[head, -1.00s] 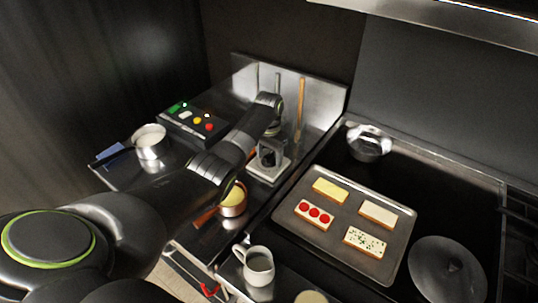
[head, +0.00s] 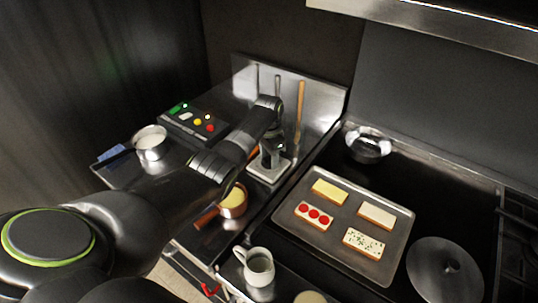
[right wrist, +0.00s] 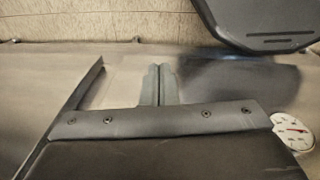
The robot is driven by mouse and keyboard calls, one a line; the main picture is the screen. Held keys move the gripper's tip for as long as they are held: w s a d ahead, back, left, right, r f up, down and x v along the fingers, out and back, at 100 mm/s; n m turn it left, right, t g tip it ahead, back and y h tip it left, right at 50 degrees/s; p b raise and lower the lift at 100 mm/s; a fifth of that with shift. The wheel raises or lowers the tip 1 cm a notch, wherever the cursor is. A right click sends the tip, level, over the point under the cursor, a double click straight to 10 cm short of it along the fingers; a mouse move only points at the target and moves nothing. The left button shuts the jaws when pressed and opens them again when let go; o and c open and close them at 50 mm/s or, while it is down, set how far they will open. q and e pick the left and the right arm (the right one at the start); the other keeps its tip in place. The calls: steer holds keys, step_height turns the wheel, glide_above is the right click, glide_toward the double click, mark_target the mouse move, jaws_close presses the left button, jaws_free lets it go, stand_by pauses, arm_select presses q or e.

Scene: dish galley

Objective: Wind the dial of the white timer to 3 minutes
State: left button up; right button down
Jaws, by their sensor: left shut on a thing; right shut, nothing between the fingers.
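The white timer (head: 270,174) sits on the steel counter at the centre of the head view, near the back wall. My left gripper (head: 271,154) reaches down onto it from above and is shut on its dial. The fingers and wrist hide most of the dial, and I cannot read its setting. My right gripper (right wrist: 158,85) is shut and empty in the right wrist view, away from the timer.
A small yellow-filled pan (head: 234,207) and a mug (head: 258,272) are nearer. A tray (head: 288,238) of several topped slices lies right. A wooden utensil (head: 300,103) stands behind.

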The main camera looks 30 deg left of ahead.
mark_target(269, 156)
arm_select(q)
steer(key=m, duration=0.3)
steer(key=shift+r+m+p, duration=0.1)
steer(key=shift+m+p, duration=0.2)
steer(key=shift+p, duration=0.05)
steer(key=shift+w+m, duration=0.1)
steer(key=shift+m, duration=1.4)
steer(key=o, duration=1)
steer(key=shift+r, duration=8.7)
